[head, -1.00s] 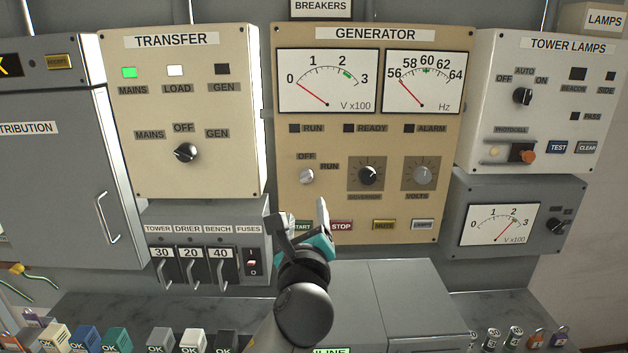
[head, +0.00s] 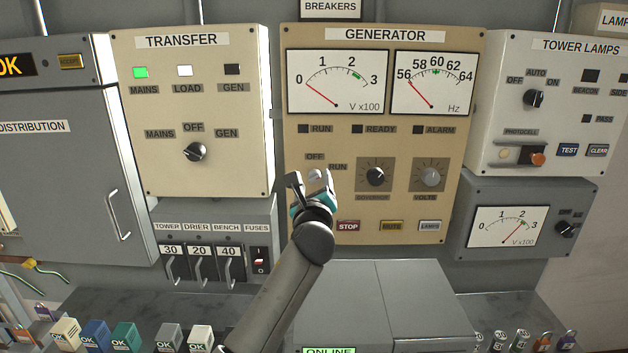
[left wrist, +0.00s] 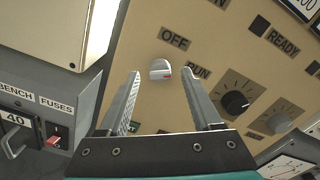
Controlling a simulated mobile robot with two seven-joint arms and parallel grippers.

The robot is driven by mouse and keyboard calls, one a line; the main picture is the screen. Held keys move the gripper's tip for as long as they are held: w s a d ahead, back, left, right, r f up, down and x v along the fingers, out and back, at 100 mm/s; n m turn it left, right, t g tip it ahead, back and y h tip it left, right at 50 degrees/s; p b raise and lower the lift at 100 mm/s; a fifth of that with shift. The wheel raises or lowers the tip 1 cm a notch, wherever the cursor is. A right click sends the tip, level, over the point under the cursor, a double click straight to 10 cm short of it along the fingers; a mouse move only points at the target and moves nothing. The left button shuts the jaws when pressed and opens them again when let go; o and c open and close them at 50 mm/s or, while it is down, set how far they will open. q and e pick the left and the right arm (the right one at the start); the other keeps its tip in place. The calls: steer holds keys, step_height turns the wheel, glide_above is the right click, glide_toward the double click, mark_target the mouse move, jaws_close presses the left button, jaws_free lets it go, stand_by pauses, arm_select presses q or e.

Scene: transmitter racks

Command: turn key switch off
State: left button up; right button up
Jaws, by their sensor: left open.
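The key switch (head: 315,174) is a small silver knob on the beige generator panel (head: 450,120), with an OFF label above it and a RUN label to its right. In the left wrist view the key switch (left wrist: 160,70) shows a red mark on its right end, towards RUN. My left gripper (head: 312,178) is open in front of the panel, its fingers on either side of the key switch in the head view. In the left wrist view the left gripper (left wrist: 162,85) has the switch beyond its fingertips, apparently not touched. My right gripper is not in view.
To the right of the key switch are the governor knob (head: 375,176) and volts knob (head: 431,177). The transfer panel (head: 245,120) is at the left, above the fuse handles (head: 200,262).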

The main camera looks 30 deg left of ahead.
arm_select(q)
steer(key=shift+x, duration=1.05)
jaws_close()
